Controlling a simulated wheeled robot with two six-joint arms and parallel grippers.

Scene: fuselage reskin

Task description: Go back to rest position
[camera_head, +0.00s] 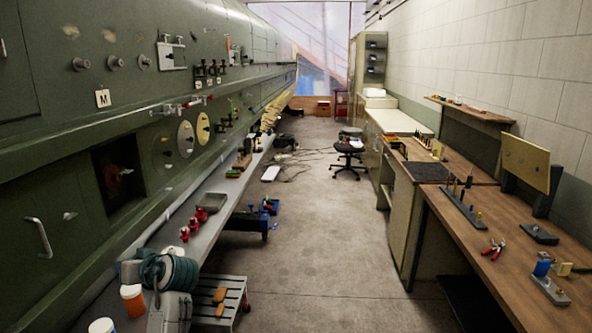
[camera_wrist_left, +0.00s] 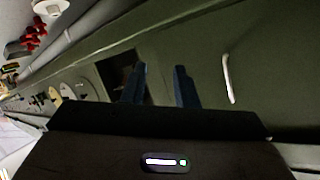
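My left gripper (camera_wrist_left: 160,72) shows in the left wrist view. Its two dark blue fingers stand apart with nothing between them, so it is open and empty. Beyond the fingers is the green fuselage side (camera_wrist_left: 205,50), with a white handle (camera_wrist_left: 228,78) right of them and a dark square opening (camera_wrist_left: 115,72) partly behind the left finger. Neither of my grippers shows in the head view. My right gripper is in no view.
The green fuselage (camera_head: 60,130) runs along the left, above a grey ledge (camera_head: 205,225). A wooden workbench (camera_head: 470,235) with tools lines the right.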

